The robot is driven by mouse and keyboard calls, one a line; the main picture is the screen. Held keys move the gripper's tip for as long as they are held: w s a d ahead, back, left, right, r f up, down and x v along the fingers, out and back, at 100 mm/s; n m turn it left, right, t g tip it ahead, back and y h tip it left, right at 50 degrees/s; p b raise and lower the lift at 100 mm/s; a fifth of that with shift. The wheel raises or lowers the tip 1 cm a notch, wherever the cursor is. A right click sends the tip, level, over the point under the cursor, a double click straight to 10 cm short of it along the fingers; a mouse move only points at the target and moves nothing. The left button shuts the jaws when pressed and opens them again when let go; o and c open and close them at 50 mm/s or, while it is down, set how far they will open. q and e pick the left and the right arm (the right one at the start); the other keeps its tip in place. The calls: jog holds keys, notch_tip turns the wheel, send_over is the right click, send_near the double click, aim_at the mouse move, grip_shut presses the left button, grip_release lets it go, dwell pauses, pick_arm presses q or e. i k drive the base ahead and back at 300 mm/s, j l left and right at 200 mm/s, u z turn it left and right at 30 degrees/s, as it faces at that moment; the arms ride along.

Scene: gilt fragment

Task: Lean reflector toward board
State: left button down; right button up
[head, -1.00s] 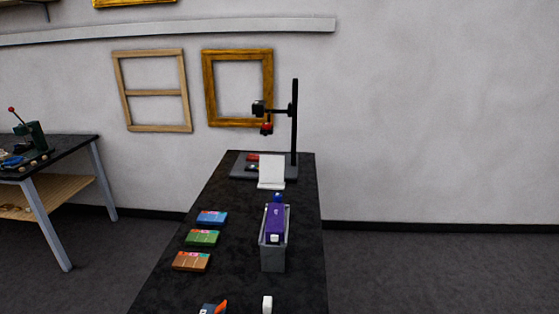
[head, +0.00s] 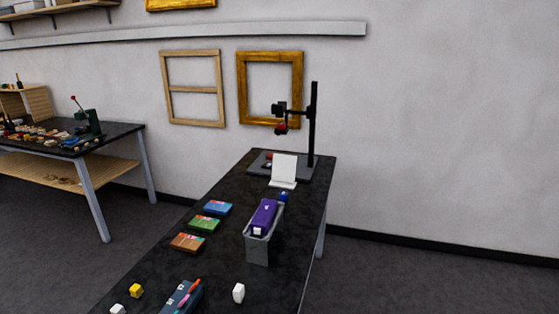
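A white panel (head: 284,168), which looks like the reflector, stands nearly upright on a small white foot at the far end of the black table. Behind it is a dark flat base board (head: 262,163) carrying a black upright post (head: 313,125) with a side arm and a dark camera-like head (head: 279,109). A small red part (head: 281,128) hangs below that head. Which piece the task calls the board is not certain. Neither of my grippers shows in the head view.
A grey bin (head: 258,249) holding a purple item (head: 264,215) stands mid-table, with a blue object (head: 283,197) behind it. Blue, green and brown boxes (head: 187,243) line the left. Small blocks and a dark tray (head: 182,298) lie in front. A second workbench (head: 75,150) stands left.

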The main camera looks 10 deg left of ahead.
aim_at(284, 169)
jog(key=l+u, duration=0.3)
jog(key=l, duration=0.2)
jog(key=k+l+u, duration=0.1)
jog(key=l+u, duration=0.25)
jog(key=l, duration=0.15)
jog(key=l+u, duration=1.7)
jog(key=l+z, duration=0.1)
jog(key=l, duration=0.25)
jog(key=i+l+z, duration=0.15)
jog(key=l, duration=0.2)
jog(key=l+z, duration=0.1)
jog(key=l, duration=0.2)
jog(key=l+z, duration=0.1)
jog(key=z, duration=0.35)
jog(key=i+z, duration=0.1)
jog(key=z, duration=0.3)
jog(key=i+z, duration=0.1)
jog(key=z, duration=0.8)
jog(key=i+l, duration=0.05)
